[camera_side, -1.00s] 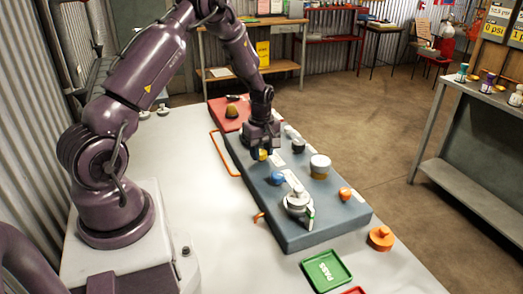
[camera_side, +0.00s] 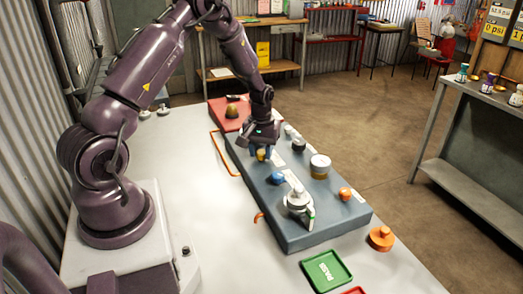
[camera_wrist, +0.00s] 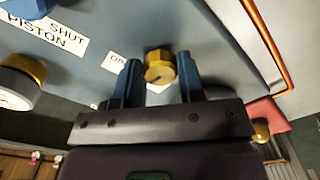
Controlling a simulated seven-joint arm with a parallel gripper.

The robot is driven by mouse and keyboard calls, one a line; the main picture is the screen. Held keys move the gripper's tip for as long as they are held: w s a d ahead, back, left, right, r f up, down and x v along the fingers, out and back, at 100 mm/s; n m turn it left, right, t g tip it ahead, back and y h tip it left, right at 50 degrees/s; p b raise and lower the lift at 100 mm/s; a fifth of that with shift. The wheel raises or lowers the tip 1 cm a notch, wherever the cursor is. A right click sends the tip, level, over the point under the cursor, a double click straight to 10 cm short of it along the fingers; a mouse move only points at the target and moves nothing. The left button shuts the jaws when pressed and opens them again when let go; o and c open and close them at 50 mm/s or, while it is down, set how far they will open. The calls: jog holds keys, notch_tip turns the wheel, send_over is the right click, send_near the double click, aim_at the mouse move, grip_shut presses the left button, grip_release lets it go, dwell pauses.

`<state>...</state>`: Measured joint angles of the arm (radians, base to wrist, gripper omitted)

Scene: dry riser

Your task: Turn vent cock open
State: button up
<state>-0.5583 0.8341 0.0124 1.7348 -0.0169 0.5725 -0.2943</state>
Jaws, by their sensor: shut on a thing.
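The vent cock appears to be the small brass knob (camera_wrist: 158,70) on the grey-blue panel. In the wrist view it sits between the two dark blue fingers of my gripper (camera_wrist: 160,62), which is shut on it. A slot or mark shows on its face. In the side view my gripper (camera_side: 262,152) points down at the far half of the panel (camera_side: 315,232), and a bit of the yellow knob shows between the fingers.
Labels reading "SHUT" (camera_wrist: 68,33) and "PISTON" lie left in the wrist view, near a brass-rimmed gauge (camera_wrist: 18,85). Nearer on the panel are a blue knob (camera_side: 277,178), a white-topped cap (camera_side: 319,166) and a white lever valve (camera_side: 298,201). A green tray (camera_side: 326,271) lies on the table.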

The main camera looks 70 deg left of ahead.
aim_at(261, 152)
jog(key=m, duration=0.4)
jog(key=shift+m, duration=2.1)
jog(key=o, duration=0.9)
notch_tip(261, 152, up, 13)
